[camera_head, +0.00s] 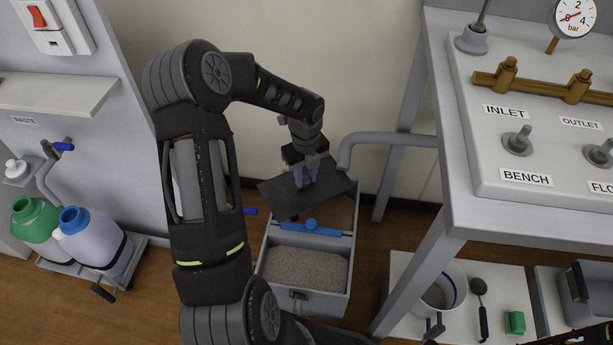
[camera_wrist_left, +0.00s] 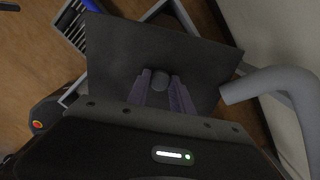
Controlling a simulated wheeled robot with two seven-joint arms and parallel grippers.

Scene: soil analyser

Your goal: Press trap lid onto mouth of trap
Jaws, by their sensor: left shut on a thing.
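The trap lid (camera_head: 281,197) is a dark flat plate. My left gripper (camera_head: 304,182) is shut on the knob at its middle and holds it tilted over the back part of the trap. The lid also shows in the left wrist view (camera_wrist_left: 205,62), with the gripper's fingers (camera_wrist_left: 161,88) on either side of the round knob. The trap (camera_head: 345,300) is a grey open box on the floor with gravel-like grey material in its front part. A blue bar with a round knob (camera_head: 311,225) crosses it. The lid hides part of the trap's back. My right gripper is not clearly seen.
A grey outlet pipe (camera_head: 385,139) ends close beside the lid at the right. A bench leg (camera_head: 402,150) stands right of the trap. Green-capped and blue-capped bottles (camera_head: 100,245) stand at the left. A white board (camera_head: 510,290) with a bucket, ladle and green block lies at the right.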

